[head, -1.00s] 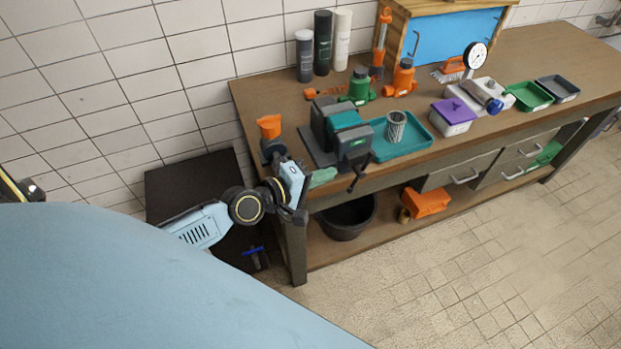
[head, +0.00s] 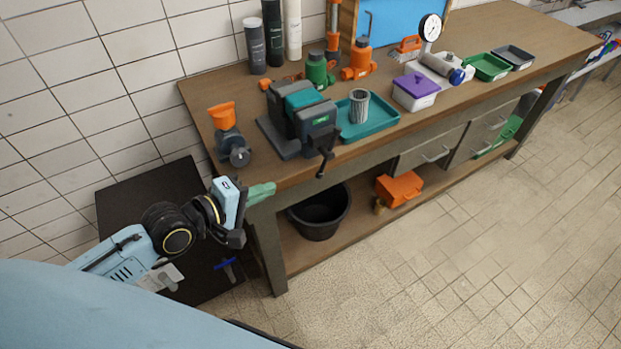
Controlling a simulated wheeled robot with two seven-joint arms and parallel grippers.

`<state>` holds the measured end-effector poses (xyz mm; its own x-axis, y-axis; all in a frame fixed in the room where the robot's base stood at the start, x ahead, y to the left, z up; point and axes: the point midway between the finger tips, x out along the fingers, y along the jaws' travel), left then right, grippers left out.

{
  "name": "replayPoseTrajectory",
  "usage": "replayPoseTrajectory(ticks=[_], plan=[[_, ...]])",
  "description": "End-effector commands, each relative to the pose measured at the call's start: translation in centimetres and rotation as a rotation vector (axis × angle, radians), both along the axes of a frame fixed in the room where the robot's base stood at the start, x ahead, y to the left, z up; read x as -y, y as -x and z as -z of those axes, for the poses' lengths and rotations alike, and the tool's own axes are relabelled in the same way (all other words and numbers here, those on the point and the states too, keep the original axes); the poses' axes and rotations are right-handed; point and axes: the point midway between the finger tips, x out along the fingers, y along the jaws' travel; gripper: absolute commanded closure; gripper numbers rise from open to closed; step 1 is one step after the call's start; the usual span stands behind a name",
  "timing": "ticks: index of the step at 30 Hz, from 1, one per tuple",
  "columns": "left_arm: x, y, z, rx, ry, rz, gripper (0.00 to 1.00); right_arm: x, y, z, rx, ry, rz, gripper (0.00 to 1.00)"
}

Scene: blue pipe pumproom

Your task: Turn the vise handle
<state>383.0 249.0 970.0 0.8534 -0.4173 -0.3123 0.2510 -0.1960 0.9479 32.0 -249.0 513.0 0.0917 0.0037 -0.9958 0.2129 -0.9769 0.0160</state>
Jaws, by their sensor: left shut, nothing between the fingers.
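The vise (head: 303,112), dark grey with a teal block, stands on the workbench near its left end. Its dark handle (head: 325,161) hangs at the front, over the bench's front edge. My left gripper (head: 270,188) is at the bench's front left corner, left of and nearer than the handle, and apart from it. Its green fingers look shut and empty. My right gripper is not in view.
The workbench (head: 440,100) holds a teal tray (head: 385,121) right of the vise and an orange-topped grey tool (head: 228,135) on its left. A black bucket (head: 320,215) stands on the lower shelf. Open floor lies in front.

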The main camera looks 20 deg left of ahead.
Motion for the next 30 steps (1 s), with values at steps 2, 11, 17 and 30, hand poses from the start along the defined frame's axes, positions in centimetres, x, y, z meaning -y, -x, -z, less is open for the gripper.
replayPoseTrajectory(ticks=[2,11,17,30], plan=[[0.3,-0.6,0.0,0.002,0.002,-0.001,1.00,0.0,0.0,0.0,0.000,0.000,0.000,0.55],[2.3,-4.8,1.5,0.003,0.002,-0.001,1.00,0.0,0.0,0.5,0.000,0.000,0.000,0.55],[3.9,-8.1,2.8,0.002,0.002,0.000,1.00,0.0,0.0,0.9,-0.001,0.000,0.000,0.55],[5.8,-11.7,4.1,0.001,0.000,0.000,1.00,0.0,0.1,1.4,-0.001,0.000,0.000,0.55]])
